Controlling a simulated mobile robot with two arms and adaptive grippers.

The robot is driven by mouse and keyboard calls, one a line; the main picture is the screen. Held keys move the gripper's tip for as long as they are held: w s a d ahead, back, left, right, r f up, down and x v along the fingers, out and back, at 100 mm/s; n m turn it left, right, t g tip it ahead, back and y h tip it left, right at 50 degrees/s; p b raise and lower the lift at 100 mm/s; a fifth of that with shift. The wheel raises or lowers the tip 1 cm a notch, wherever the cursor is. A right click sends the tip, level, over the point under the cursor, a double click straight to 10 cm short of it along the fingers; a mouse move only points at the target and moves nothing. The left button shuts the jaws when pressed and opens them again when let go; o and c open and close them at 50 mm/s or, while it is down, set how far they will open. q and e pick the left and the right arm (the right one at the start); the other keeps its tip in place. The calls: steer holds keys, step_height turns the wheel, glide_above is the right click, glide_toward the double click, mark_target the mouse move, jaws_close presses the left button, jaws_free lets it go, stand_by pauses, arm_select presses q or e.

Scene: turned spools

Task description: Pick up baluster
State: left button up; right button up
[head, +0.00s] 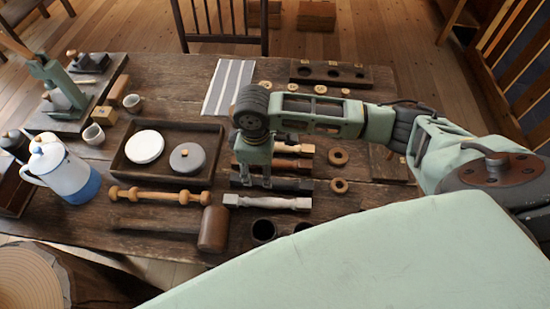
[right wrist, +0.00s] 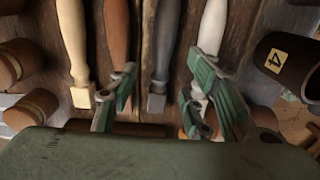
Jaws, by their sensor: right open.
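Several turned balusters lie side by side under my right gripper: a light wood one (head: 293,148), a reddish one (head: 292,164), a dark grey one (head: 290,185) and a whitish one (head: 267,202). My right gripper (head: 254,183) is open and points down over the dark and whitish balusters. In the right wrist view its fingers (right wrist: 165,100) are spread, with the dark baluster (right wrist: 160,55) between them and the whitish one (right wrist: 212,30) behind the right finger. Nothing is held.
A turned spindle (head: 160,195) and a mallet (head: 213,228) lie to the left. Behind them is a tray (head: 122,163) with two discs. Dark cups (head: 263,231) stand in front of the balusters; wooden rings (head: 338,156) lie to the right. A jug (head: 65,170) stands at left.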

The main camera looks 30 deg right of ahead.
mark_target(260, 180)
step_height(260, 180, down, 4)
steer(key=shift+s+r+p, duration=0.1)
steer(key=shift+s+p, duration=0.05)
steer(key=shift+p, duration=0.2)
steer(key=shift+f, duration=0.7)
arm_select(q)
steer(key=shift+w+d+r, duration=0.3)
steer(key=shift+r, duration=0.15)
arm_select(e)
jaws_close()
